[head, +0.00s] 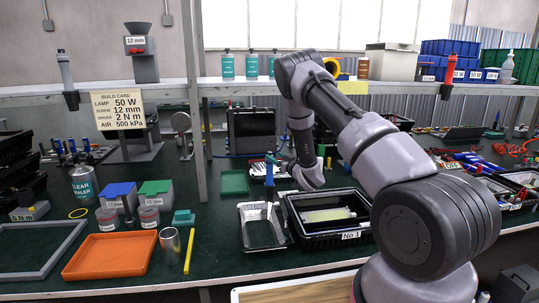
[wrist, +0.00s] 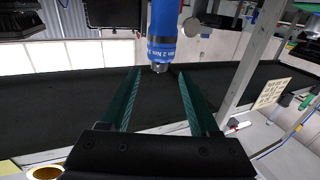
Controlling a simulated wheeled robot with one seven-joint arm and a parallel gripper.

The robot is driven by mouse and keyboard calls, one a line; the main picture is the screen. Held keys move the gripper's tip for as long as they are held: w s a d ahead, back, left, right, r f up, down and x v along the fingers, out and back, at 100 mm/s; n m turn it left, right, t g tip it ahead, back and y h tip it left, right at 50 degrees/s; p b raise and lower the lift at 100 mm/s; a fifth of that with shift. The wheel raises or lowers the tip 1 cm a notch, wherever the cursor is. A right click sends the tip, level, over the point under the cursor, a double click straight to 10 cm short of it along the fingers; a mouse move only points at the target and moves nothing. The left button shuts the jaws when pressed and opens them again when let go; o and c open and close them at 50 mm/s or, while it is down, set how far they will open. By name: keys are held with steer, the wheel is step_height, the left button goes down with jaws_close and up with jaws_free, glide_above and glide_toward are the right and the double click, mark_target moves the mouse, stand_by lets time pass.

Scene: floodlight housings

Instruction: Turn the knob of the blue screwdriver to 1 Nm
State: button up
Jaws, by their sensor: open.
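The blue screwdriver (head: 269,174) is upright above the bench, just left of my gripper in the head view. In the wrist view the blue screwdriver (wrist: 162,32) comes down from the top edge, with a dark end. White print on its lower band appears upside down and seems to read 2 Nm. My gripper (wrist: 160,75) is open, its two green fingers apart, with the screwdriver's end near the gap between their tips. I cannot tell whether they touch it. In the head view my gripper (head: 280,163) is small and partly hidden by my wrist.
A build card (head: 117,109) reads 50 W, 12 mm, 2 N m and 500 kPa. A metal tray (head: 247,238) and a black crate labelled No.1 (head: 352,236) stand below. A grey shelf post (head: 196,130) rises left of my gripper. An orange tray (head: 82,269) lies front left.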

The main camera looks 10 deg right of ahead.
mark_target(271, 154)
steer(key=x, duration=0.5)
steer(key=shift+w, duration=0.3)
steer(key=shift+a, duration=0.1)
jaws_close()
